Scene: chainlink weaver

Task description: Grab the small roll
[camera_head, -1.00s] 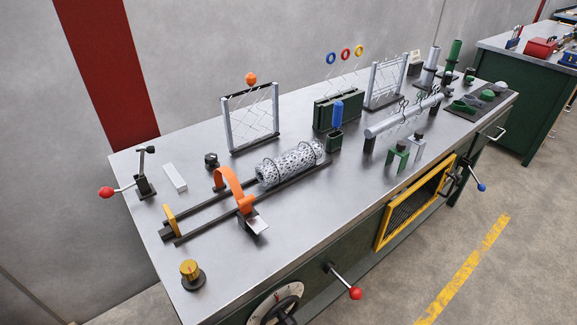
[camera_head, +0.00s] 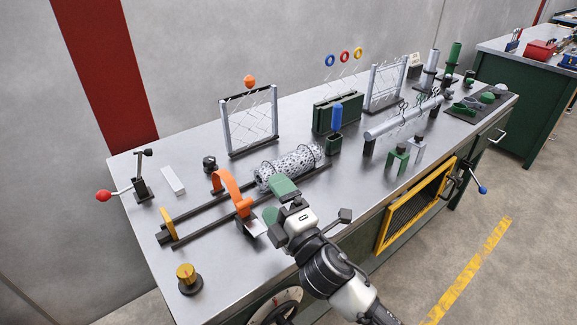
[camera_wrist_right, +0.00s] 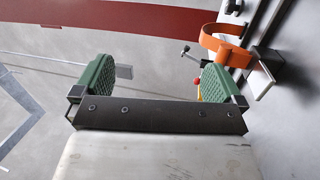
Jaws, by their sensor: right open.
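A grey and white mesh roll (camera_head: 290,168) lies on two dark rails towards the middle of the bench in the head view. Its near side is partly covered by my right gripper (camera_head: 277,201). This gripper is open, with its green pads apart and nothing between them. It hangs over the front part of the bench, just right of the orange strap clamp (camera_head: 238,196). In the right wrist view the open pads (camera_wrist_right: 160,82) have empty space between them, and the roll does not show there. My left gripper is not in view.
The orange strap (camera_wrist_right: 225,45) is close to one pad in the right wrist view. A wire frame (camera_head: 251,122) and a green block (camera_head: 322,116) stand behind the rails. A silver bar (camera_head: 402,118) with hooks is further right.

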